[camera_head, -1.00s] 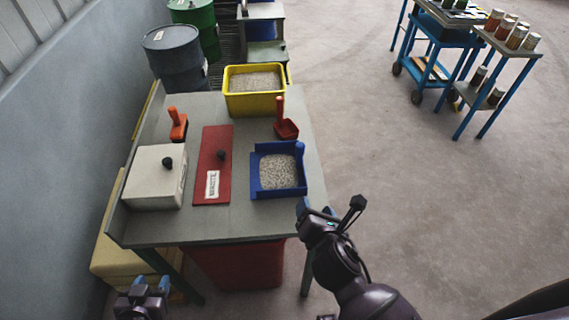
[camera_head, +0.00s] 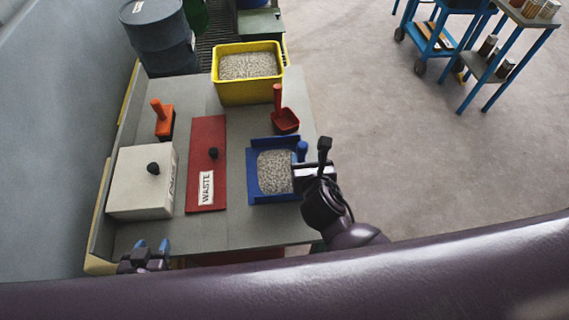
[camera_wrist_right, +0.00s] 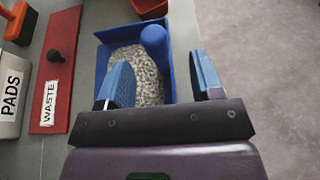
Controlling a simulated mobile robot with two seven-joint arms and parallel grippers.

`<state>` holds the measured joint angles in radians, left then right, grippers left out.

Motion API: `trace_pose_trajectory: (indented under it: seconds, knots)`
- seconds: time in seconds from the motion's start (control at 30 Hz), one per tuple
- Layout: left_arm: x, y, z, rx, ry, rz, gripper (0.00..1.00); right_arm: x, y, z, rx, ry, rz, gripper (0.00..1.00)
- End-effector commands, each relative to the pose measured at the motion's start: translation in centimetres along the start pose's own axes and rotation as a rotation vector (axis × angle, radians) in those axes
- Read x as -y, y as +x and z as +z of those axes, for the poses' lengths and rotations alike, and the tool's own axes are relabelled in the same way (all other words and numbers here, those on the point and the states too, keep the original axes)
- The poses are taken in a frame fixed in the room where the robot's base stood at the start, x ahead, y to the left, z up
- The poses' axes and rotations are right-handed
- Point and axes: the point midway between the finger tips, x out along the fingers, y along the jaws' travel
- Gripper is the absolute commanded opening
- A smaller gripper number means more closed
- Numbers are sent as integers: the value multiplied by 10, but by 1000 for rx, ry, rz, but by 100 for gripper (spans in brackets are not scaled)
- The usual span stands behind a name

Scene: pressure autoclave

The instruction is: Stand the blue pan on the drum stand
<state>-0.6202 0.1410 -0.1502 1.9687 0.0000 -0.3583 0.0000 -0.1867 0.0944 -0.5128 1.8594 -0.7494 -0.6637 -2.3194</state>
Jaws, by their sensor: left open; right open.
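The blue pan (camera_head: 256,182), filled with pale granules, sits on the grey table at its right side, with a rounded blue handle at its right. It also shows in the right wrist view (camera_wrist_right: 105,58). My right gripper (camera_head: 302,172) is open over the pan's right edge, near the handle; in the wrist view its fingers (camera_wrist_right: 160,64) are apart with the pan and handle beyond them. It does not hold the pan. My left gripper (camera_head: 152,246) is open and empty at the table's front left. I cannot tell for sure which thing is the drum stand.
A yellow bin (camera_head: 247,98) of granules, a red scoop (camera_head: 285,120), an orange-handled brush (camera_head: 164,120), a red WASTE lid (camera_head: 207,135) and a white box (camera_head: 135,205) share the table. A dark drum (camera_head: 158,40) and a grey-green block (camera_head: 260,22) stand behind.

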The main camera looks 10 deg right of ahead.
Motion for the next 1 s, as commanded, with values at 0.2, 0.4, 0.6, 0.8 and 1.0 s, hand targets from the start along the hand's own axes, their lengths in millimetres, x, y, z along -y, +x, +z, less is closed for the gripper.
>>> trace_pose_trajectory:
  seconds: [0.2,0.4,0.6,0.8,1.0]
  knots:
    - [0,2,0,-2,2,1,48,0,19,1,1,1,1,60]
    - [0,4,-4,-9,3,1,48,-4,36,4,1,4,1,60]
    - [0,4,-4,-11,2,1,48,-5,62,4,0,1,0,60]
    - [0,4,-4,-12,2,1,48,-5,72,4,0,1,1,60]
    - [0,4,-4,-12,2,1,48,-5,71,4,0,1,1,57]
